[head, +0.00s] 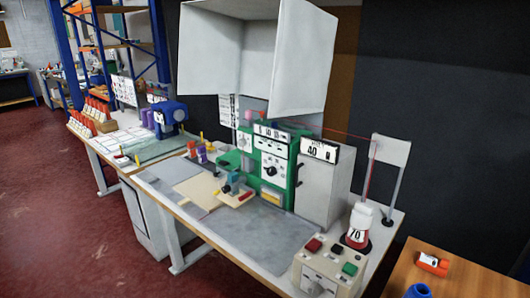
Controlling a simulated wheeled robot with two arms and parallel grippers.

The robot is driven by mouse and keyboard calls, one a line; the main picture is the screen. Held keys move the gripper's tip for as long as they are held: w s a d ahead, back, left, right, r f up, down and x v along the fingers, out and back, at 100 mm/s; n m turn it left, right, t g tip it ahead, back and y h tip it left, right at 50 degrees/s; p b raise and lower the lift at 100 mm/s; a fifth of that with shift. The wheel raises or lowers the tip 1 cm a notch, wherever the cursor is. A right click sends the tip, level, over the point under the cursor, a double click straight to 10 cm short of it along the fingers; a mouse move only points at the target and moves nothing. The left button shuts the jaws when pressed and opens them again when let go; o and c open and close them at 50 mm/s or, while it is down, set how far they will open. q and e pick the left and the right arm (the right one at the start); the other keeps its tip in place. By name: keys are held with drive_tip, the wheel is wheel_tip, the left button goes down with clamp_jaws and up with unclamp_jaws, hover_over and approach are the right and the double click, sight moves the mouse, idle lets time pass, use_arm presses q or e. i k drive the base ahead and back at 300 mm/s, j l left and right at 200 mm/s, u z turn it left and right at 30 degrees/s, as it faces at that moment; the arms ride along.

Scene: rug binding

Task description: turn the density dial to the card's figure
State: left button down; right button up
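A green machine (243,143) stands at the back of the long workbench (205,222). Its white front panel carries a small round black dial (270,170); the dial's setting is too small to read. A card (319,150) at the top of a grey cabinet (322,184) right of the machine shows a figure that looks like 40. A white and red spool-like item (357,224) at the bench's right end bears a figure that looks like 70. I cannot tell which label is the task's card. Neither of my grippers is in view.
A control box (321,279) with red, black and green buttons sits at the bench's near right corner. A white hood (226,52) hangs above the machine. A brown table (455,285) with an orange item (432,263) is at lower right. Red floor (60,210) is clear at left.

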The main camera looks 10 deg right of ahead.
sight(271, 171)
drive_tip(key=i+j+z, duration=0.3)
drive_tip(key=i+j, duration=0.2)
drive_tip(key=i+j+z, duration=0.25)
drive_tip(key=i+j, duration=0.3)
drive_tip(key=j, duration=0.15)
